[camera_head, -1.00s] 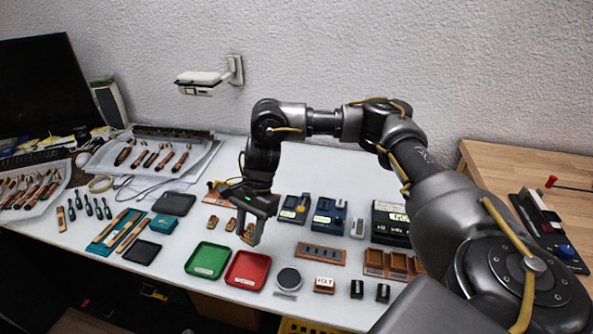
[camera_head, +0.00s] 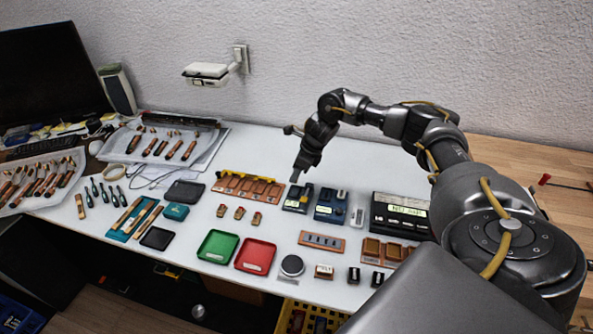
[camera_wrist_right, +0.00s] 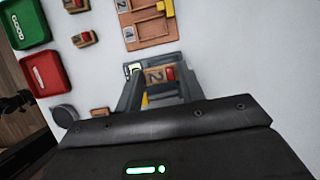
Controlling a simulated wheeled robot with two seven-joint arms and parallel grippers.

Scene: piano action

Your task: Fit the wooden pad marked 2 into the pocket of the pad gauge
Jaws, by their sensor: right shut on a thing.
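The wooden pad marked 2 (camera_wrist_right: 154,75), with a red end, sits between the fingertips of my right gripper (camera_wrist_right: 160,84) in the right wrist view. The gripper is shut on it. In the head view my right gripper (camera_head: 299,176) is pointing down over the back of the dark pad gauge (camera_head: 296,199), which has a small pale display. Fingers hide the pad in the head view. The gauge is mostly hidden in the wrist view, so I cannot tell whether the pad is above its pocket or in it. My left gripper is out of view.
A blue gauge (camera_head: 331,207) stands close to the right. A wooden rack (camera_head: 248,187) lies to the left. Several small pads (camera_head: 239,213) lie in front of it. A green tray (camera_head: 217,246) and a red tray (camera_head: 255,257) are nearer the front edge.

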